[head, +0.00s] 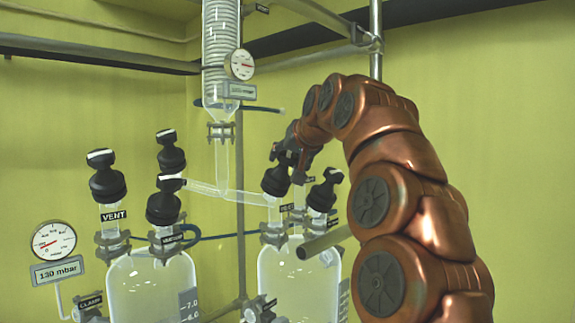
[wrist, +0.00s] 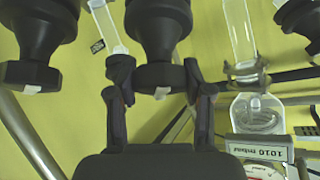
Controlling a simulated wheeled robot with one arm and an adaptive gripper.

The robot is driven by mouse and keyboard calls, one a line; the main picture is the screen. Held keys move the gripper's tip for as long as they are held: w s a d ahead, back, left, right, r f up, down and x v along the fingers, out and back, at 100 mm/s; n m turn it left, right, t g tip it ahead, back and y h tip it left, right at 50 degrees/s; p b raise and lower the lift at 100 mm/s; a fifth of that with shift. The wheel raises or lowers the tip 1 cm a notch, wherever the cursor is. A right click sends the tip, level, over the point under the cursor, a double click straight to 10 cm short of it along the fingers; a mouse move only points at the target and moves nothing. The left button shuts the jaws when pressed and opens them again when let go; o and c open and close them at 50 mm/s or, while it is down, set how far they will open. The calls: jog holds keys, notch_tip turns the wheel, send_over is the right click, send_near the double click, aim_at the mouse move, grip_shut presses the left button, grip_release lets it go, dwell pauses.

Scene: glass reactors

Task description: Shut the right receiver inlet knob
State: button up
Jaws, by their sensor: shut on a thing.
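The right receiver (head: 300,285) is a clear glass vessel right of centre in the head view. A black knob (head: 276,182) tops its left neck, where the slanted glass tube arrives; I take it as the inlet knob. My gripper (head: 287,158) reaches down to this knob from the upper right. In the wrist view the black knob (wrist: 152,28) stands between the two fingers of my gripper (wrist: 160,80), which are shut on its wide rim. A white mark shows on the rim. The knob's lower stem and its valve seat are hidden in the wrist view.
A second black knob (head: 326,190) stands close right on the same receiver. The left receiver (head: 150,290) carries several black knobs. A coiled condenser (head: 220,50) with a gauge (head: 240,64) and a vertical metal rod (head: 240,200) stand behind.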

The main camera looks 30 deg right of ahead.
jog(key=m+g+h, duration=0.1)
jog(key=m, duration=0.1)
jog(key=m+h, duration=0.1)
jog(key=m, duration=0.1)
jog(key=shift+w+g, duration=0.1)
jog(key=shift+g, duration=0.3)
jog(key=m+g+p, duration=0.1)
jog(key=m, duration=0.1)
jog(key=m+g+h+p, duration=0.1)
jog(key=m, duration=0.1)
jog(key=shift+r+h, duration=0.3)
jog(key=m+g+p, duration=0.1)
jog(key=m+p, duration=0.1)
jog(key=p, duration=0.1)
jog(key=m+g+p, duration=0.2)
jog(key=m+p, duration=0.1)
jog(key=p, duration=0.1)
jog(key=shift+r+g+h, duration=0.1)
jog(key=shift+g+h, duration=0.2)
jog(key=m+g+p, duration=0.1)
jog(key=m+p, duration=0.2)
jog(key=p, duration=0.2)
jog(key=shift+g, duration=0.4)
jog(key=shift+f+m+g+y+p, duration=0.3)
jog(key=shift+m+y+p, duration=0.1)
jog(key=shift+m+p, duration=0.3)
jog(key=o, duration=1.2)
jog(key=shift+f, duration=0.1)
jog(key=shift+c, duration=0.2)
